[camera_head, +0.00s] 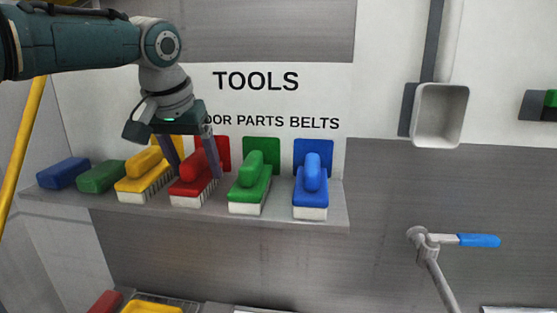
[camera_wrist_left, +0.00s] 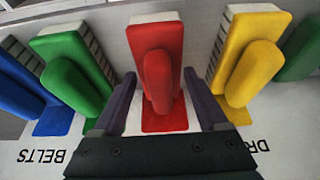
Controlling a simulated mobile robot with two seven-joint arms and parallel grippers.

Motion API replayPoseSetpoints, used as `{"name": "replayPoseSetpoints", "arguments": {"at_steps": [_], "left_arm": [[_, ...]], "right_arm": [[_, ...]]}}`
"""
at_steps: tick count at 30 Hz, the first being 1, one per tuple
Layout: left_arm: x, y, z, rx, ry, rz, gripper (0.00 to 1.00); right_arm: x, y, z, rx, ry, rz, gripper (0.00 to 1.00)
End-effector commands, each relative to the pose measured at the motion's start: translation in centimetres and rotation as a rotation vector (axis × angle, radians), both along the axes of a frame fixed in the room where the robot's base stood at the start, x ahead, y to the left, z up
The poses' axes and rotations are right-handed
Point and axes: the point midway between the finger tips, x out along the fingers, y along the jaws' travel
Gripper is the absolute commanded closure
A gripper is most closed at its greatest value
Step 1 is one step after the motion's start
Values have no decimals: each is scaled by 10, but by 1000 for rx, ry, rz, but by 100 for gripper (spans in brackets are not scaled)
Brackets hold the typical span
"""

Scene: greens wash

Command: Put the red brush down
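The red brush (camera_head: 192,187) stands on the grey shelf (camera_head: 270,215), in front of a red backing patch (camera_head: 221,152). My left gripper (camera_head: 195,170) reaches down over it, one finger on each side of its handle. In the left wrist view, the red brush (camera_wrist_left: 157,65) lies between the two spread fingers (camera_wrist_left: 160,100), with gaps visible on both sides of the handle. The gripper is open and does not hold it. My right gripper is not in view.
The yellow brush (camera_head: 145,177) stands close left of the red one, the green brush (camera_head: 250,188) and blue brush (camera_head: 311,190) to its right. Blue (camera_head: 63,173) and green (camera_head: 102,177) blocks lie at the shelf's left end. The wall is behind.

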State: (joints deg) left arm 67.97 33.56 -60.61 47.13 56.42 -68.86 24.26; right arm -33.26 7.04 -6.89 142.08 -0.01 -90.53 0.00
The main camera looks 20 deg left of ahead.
Motion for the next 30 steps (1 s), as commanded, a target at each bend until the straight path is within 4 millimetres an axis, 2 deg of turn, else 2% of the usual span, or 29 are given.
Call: {"name": "replayPoseSetpoints", "arguments": {"at_steps": [1, 5, 11, 17, 23, 30], "left_arm": [[0, 0, 0, 0, 0, 0, 18], [0, 0, 0, 0, 0, 0, 3], [0, 0, 0, 0, -1, 0, 3], [-2, 0, 9, -2, -1, -1, 3], [-12, -3, 35, 0, -5, -4, 3], [-31, -8, 82, -1, -6, -1, 3]], "right_arm": [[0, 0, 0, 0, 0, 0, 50], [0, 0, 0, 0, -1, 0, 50], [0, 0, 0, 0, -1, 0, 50], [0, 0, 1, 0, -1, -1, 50], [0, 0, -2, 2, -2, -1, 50], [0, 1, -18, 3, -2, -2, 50]]}}
